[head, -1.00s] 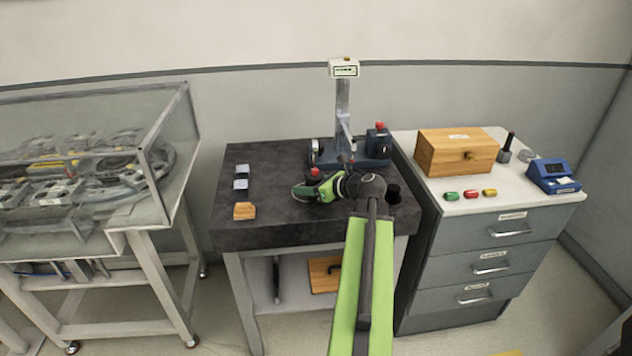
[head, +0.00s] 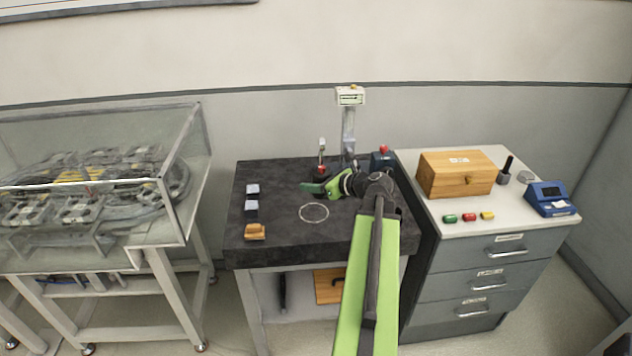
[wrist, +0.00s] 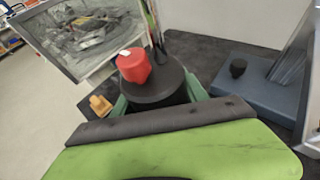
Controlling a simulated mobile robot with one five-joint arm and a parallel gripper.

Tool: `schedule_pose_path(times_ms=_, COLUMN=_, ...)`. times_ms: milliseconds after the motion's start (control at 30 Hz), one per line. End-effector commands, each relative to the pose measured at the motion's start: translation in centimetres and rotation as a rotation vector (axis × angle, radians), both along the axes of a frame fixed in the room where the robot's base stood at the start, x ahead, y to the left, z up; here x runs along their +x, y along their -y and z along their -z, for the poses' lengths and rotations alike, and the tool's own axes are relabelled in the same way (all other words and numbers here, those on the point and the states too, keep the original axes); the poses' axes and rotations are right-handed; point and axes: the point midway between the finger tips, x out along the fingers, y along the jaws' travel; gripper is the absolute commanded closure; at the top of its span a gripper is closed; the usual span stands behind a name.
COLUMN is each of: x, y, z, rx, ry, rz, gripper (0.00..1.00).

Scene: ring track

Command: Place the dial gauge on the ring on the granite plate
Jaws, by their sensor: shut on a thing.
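The dial gauge (head: 321,169) shows a red knob and a thin pale upright part in the head view. In the wrist view its dark round body (wrist: 153,86) and red knob sit between my green fingers. My gripper (head: 318,188) is shut on it, above the granite plate (head: 285,248). The white ring (head: 314,212) on the plate is bare, in front of and below the gripper. The gauge's lower part is hidden by my fingers, so I cannot tell its height above the plate.
A measuring stand with a display (head: 350,97) rises just behind my gripper. Small pale blocks (head: 252,190) and an orange block (head: 255,231) lie on the plate's left. A drawer cabinet with a wooden box (head: 455,174) stands right; a glass-cased table (head: 95,190) stands left.

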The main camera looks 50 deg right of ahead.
Motion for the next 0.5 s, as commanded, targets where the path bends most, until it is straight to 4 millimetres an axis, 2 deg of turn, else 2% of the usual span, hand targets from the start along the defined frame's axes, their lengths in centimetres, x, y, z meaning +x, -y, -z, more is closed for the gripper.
schedule_pose_path(times_ms=267, x=0.0, y=0.0, z=0.2, rx=0.000, ry=0.001, rz=-0.001, gripper=1.00)
schedule_pose_path(times_ms=367, x=0.0, y=0.0, z=1.3, rx=0.000, ry=0.001, rz=-0.001, gripper=1.00)
schedule_pose_path(times_ms=500, x=0.1, y=-0.1, z=4.1, rx=0.000, ry=0.001, rz=-0.001, gripper=1.00)
